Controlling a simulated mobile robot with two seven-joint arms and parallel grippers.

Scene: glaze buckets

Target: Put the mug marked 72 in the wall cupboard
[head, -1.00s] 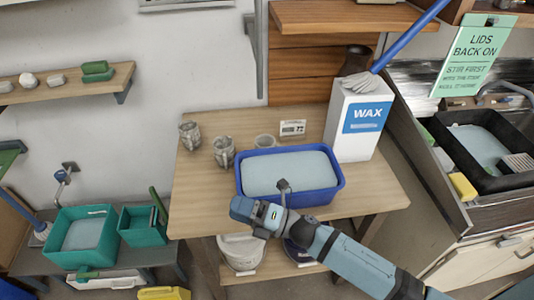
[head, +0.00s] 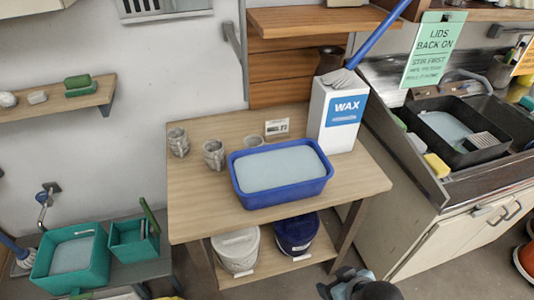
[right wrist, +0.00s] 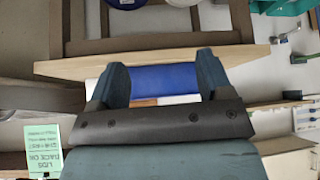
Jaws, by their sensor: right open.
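Three grey mottled mugs stand on the wooden table (head: 205,208) in the head view: one at the back left (head: 178,142), one to its right (head: 214,155), and one (head: 254,143) partly hidden behind the blue basin. No number is readable on them, so I cannot tell which is marked 72. I cannot clearly make out the wall cupboard. My right gripper (head: 345,280) is low at the bottom edge of the head view, in front of the table and away from the mugs. In the right wrist view its fingers (right wrist: 163,85) are apart and empty. My left gripper is not in view.
A blue basin (head: 281,195) fills the table's middle front. A white WAX box (head: 336,118) with a brush on it stands at the right, near a small card (head: 277,127). Two buckets, white (head: 236,250) and dark blue (head: 296,234), stand below. A sink (head: 470,165) is at right.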

